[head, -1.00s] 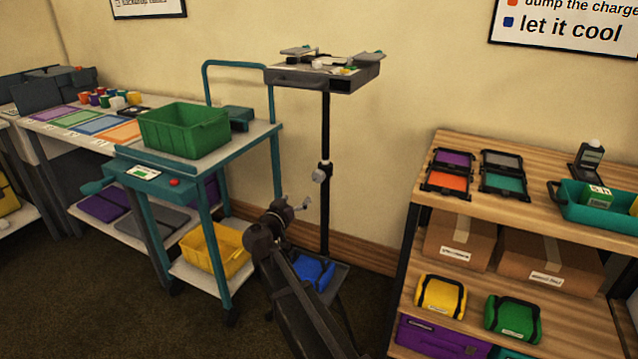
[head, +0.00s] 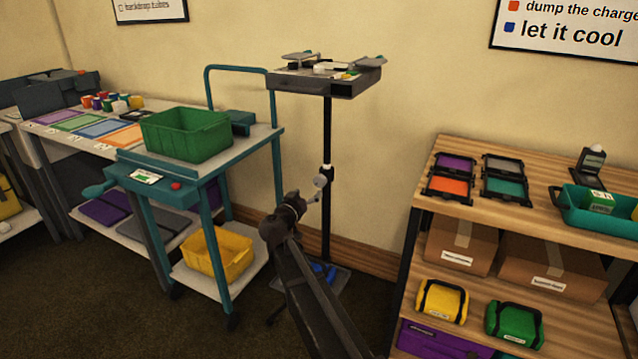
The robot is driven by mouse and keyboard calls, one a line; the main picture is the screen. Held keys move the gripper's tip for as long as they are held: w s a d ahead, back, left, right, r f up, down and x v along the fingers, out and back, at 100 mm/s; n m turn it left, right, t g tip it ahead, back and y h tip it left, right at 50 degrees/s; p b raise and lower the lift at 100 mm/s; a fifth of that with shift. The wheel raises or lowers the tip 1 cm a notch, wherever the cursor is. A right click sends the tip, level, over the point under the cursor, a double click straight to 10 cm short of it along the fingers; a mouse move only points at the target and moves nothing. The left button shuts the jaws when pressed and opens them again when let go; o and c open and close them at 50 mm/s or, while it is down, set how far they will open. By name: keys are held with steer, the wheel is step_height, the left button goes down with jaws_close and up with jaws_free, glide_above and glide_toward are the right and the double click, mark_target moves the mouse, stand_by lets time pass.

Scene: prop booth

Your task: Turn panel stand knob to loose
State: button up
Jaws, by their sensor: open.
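The panel stand (head: 327,135) is a thin black pole with a grey tray (head: 318,87) on top, standing against the wall. Its knob (head: 321,182) is a small light grey disc on the left side of the pole's collar. My arm reaches up from the bottom, and my gripper (head: 310,200) is open just below and left of the knob. The fingers look very close to the knob; I cannot tell whether they touch it. The knob's marking is too small to read.
A teal cart (head: 278,133) with a green crate (head: 187,135) stands to the left, a yellow bin (head: 217,254) on its lower shelf. A wooden shelf unit (head: 415,197) stands to the right. A blue thing (head: 322,271) lies at the stand's foot, partly hidden by my arm.

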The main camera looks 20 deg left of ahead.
mark_target(318, 183)
steer(key=w, duration=0.7)
steer(key=shift+w+d, duration=0.3)
steer(key=shift+w, duration=0.05)
steer(key=shift+c, duration=0.2)
steer(key=c, duration=1.1)
